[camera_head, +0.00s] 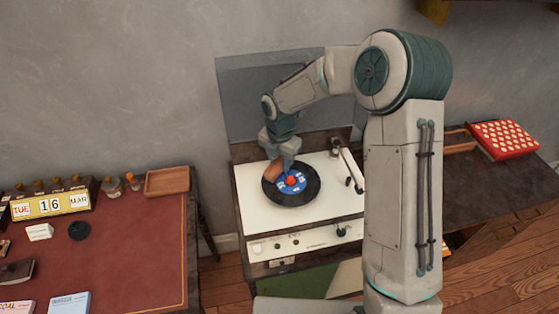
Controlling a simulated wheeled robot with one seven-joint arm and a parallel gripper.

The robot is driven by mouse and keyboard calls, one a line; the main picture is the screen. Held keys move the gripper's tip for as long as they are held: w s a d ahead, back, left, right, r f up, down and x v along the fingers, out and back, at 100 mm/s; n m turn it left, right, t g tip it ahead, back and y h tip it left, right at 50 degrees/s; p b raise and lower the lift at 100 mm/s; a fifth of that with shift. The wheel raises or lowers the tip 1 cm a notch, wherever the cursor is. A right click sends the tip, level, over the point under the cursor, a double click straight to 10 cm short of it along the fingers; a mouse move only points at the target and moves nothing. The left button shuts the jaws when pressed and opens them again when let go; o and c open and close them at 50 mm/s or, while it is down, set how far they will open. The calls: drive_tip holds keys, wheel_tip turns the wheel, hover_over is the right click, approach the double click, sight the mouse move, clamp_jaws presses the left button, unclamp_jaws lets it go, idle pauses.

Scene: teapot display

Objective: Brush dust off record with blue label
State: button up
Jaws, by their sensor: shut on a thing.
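The black record (296,196) with a blue label (298,186) lies on the white record player (252,221). A small red-orange piece shows at the label's middle. My gripper (277,160) is over the left back part of the record, pointing down. It is shut on a brown, rounded thing, which looks like the brush (273,172). The brush is low over the record's left side, and I cannot tell whether it touches. Dust on the record is too small to make out.
The player's tonearm (347,165) stands at the right of the record. The raised lid (250,95) is behind. A red-topped desk (130,245) with a calendar (50,204) is at left. A red patterned box (503,140) lies on the right table.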

sight(280, 161)
drive_tip(key=shift+r+p, duration=2.1)
drive_tip(key=shift+r, duration=0.75)
wheel_tip(280, 161, up, 3)
drive_tip(key=shift+r+p, duration=0.1)
drive_tip(key=shift+p, duration=1.15)
drive_tip(key=shift+d, duration=0.1)
